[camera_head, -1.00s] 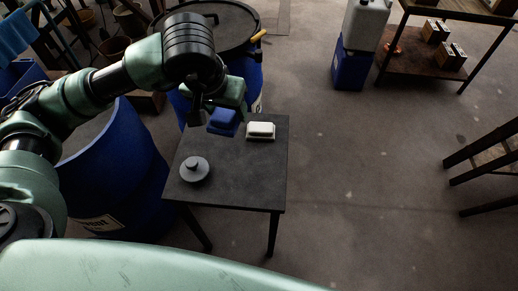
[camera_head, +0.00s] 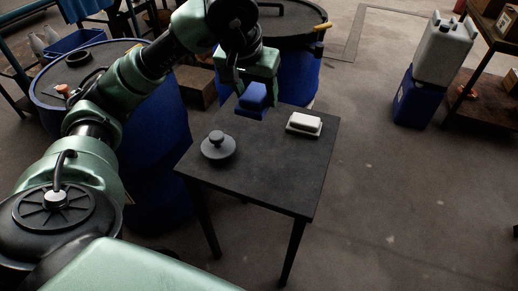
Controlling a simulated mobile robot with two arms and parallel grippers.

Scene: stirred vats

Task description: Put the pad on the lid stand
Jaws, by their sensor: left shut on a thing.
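A blue pad (camera_head: 252,98) with a raised block on a wider base shows at the back edge of a dark, square-topped stand (camera_head: 262,165). My left gripper (camera_head: 250,82) is above the pad and shut on its upper part. I cannot tell whether the pad touches the stand top. My right gripper is not in view.
A large blue vat (camera_head: 150,140) stands left of the stand, and another lidded blue vat (camera_head: 290,65) stands behind it. A grey canister (camera_head: 443,48) sits on a blue box (camera_head: 415,98) at the right, beside a shelf. The floor right of the stand is clear.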

